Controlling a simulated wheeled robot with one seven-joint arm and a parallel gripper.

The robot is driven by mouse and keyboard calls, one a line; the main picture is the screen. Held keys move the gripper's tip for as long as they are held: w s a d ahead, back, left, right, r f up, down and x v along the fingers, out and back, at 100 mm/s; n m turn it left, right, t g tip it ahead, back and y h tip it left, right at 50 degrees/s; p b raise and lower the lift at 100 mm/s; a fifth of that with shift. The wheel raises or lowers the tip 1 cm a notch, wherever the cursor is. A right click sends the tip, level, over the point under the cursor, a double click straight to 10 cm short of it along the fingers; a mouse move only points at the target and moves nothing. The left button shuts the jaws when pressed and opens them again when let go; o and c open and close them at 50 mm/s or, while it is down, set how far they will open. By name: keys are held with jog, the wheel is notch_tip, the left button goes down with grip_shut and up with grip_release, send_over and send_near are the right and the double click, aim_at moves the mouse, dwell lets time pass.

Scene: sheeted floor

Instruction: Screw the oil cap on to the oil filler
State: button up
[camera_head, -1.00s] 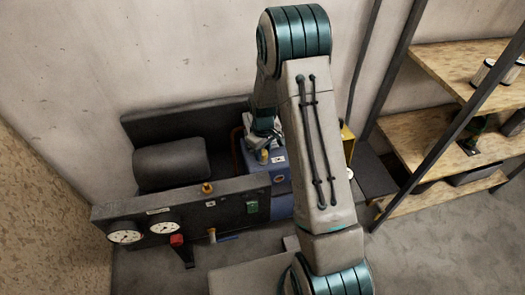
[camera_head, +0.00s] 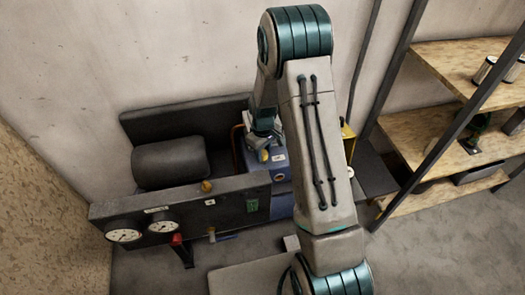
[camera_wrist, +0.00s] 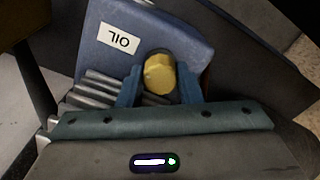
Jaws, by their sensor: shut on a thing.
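The yellow oil cap (camera_wrist: 159,73) sits between the two fingers of my gripper (camera_wrist: 158,86) in the wrist view, and the gripper is shut on it. The blue housing with a white OIL label (camera_wrist: 119,38) lies right below and around the cap. The oil filler is hidden under the cap, so I cannot tell how far the cap is seated. In the head view my gripper (camera_head: 263,147) points down at the top of the blue housing (camera_head: 281,174), with the yellow cap (camera_head: 263,155) just showing beneath it.
A dark panel (camera_head: 150,198) with gauges (camera_head: 123,235) and a red valve handle (camera_head: 177,240) stands in front at left. A dark cylinder (camera_head: 171,163) lies behind it. Wooden shelves (camera_head: 430,120) with cans stand at right. Grey floor (camera_head: 440,240) is open at lower right.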

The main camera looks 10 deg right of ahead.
jog(key=shift+f, duration=0.3)
jog(key=shift+o, duration=0.5)
jog(key=shift+c, duration=0.5)
jog(key=m+b, duration=0.1)
jog(key=m, duration=0.1)
jog(key=shift+m, duration=0.3)
jog(key=m, duration=0.6)
jog(key=shift+r+m, duration=0.1)
jog(key=shift+m, duration=0.3)
jog(key=m+p, duration=0.1)
jog(key=m, duration=0.4)
jog(key=shift+r+m+p, duration=0.1)
jog(key=shift+m+p, duration=0.25)
jog(key=shift+m, duration=0.05)
jog(key=m+p, duration=0.1)
jog(key=m, duration=0.3)
